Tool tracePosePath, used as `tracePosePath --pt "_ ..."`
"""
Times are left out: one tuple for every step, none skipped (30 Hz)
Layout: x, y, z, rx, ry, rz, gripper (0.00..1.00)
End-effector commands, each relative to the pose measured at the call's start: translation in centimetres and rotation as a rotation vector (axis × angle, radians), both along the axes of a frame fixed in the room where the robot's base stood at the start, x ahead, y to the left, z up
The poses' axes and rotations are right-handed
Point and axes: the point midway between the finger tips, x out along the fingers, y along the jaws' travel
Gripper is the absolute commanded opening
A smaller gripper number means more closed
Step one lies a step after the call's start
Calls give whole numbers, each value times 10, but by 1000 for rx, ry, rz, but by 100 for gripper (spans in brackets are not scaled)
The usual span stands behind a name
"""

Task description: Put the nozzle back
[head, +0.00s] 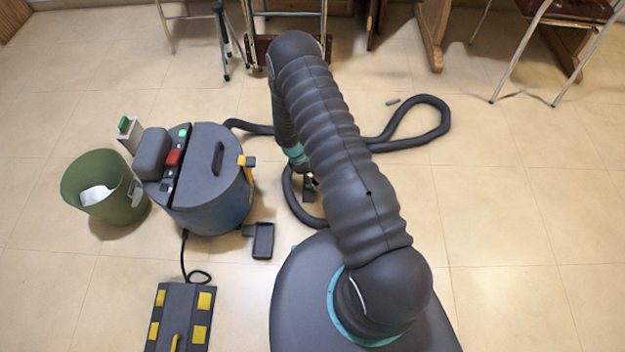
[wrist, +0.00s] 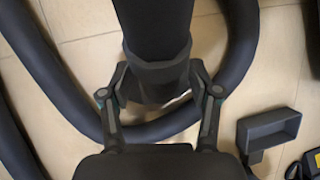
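In the wrist view, my gripper (wrist: 160,92) has its two fingers against both sides of a dark, flared collar on a thick tube, which looks like the nozzle (wrist: 158,75). The tube runs up out of the picture, and the floor shows just below the collar. In the head view, my gripper (head: 307,184) is mostly hidden behind my arm, low over the floor right of the vacuum (head: 208,180). The dark hose (head: 430,103) loops behind my arm and curves around the gripper. A dark rectangular holder (head: 262,241) sits at the vacuum's lower right; it also shows in the wrist view (wrist: 268,130).
A green bin (head: 105,190) stands left of the vacuum. A floor plate with yellow pads (head: 180,318) lies in front, with a cord. A small grey cylinder (head: 392,101) lies near the hose loop. Chairs and a table stand at the back. The floor at right is clear.

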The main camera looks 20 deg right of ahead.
Motion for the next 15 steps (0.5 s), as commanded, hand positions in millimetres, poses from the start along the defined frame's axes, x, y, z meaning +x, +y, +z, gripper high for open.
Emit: tracePosePath --pt "0 0 0 0 0 0 63" --pt "0 0 0 0 0 0 63" --pt "0 0 0 0 0 0 63" --pt "0 0 0 0 0 0 63" --pt "0 0 0 0 0 0 63" --pt "0 0 0 0 0 0 63" --pt "0 0 1 0 0 0 63" --pt "0 0 2 0 0 0 63" --pt "0 0 3 0 0 0 63" --pt "0 0 5 0 0 0 63" --pt "1 1 7 1 -1 0 63" --pt "3 2 10 0 -2 0 63" --pt "4 3 14 0 -3 1 63" --pt "6 5 19 0 -3 2 63" --pt "8 7 25 0 -3 2 63"
